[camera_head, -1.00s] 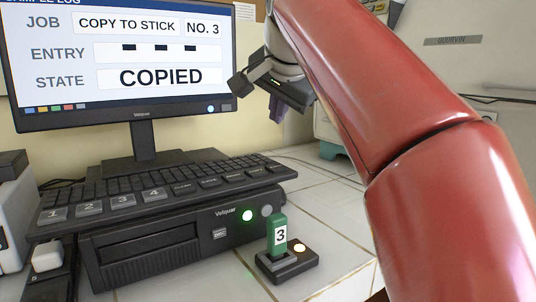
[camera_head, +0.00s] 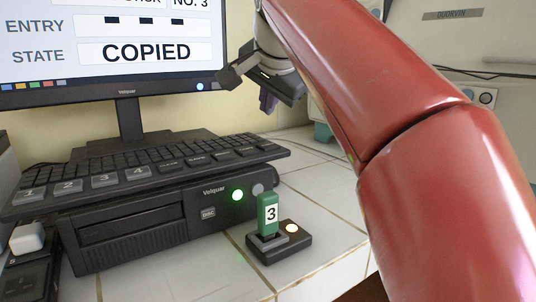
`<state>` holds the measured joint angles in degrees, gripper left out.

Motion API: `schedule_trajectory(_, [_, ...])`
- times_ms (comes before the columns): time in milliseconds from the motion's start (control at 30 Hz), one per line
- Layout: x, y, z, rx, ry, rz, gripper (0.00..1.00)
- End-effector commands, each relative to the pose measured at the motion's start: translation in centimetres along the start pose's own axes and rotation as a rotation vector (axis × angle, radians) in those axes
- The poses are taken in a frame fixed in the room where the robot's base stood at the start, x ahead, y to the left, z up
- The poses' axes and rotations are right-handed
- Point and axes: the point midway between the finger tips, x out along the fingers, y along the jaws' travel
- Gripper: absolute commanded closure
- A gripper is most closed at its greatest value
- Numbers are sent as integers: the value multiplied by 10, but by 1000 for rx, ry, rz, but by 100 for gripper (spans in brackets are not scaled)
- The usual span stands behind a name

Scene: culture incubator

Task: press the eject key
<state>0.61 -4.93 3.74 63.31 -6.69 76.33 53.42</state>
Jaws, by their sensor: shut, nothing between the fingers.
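The black keyboard (camera_head: 150,166) sits on top of the dark drive unit (camera_head: 150,222). Its front row has large keys numbered 1 to 4 at left, then smaller labelled keys (camera_head: 197,160) to the right. Their labels are too small to read surely, so I cannot tell which is the eject key. A green stick marked 3 (camera_head: 268,214) stands upright in a small black dock (camera_head: 281,254), beside a lit pale button (camera_head: 292,228). My gripper (camera_head: 268,102) is shut and empty, in the air beyond the keyboard's right end. Its fingertips are partly hidden.
The monitor (camera_head: 120,54) behind the keyboard reads COPIED. A green light (camera_head: 238,195) glows on the drive unit. A white-capped device (camera_head: 27,238) stands at left. A pale machine (camera_head: 470,45) stands at back right. Tiled counter is clear around the dock.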

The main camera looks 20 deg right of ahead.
Motion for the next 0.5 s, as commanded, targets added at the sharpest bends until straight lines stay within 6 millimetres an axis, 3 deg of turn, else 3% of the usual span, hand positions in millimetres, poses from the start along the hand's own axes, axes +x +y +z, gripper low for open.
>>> schedule_trajectory(100, [16,12,12,0,1,-1,100])
schedule_trajectory(500, [30,22,22,0,1,-1,100])
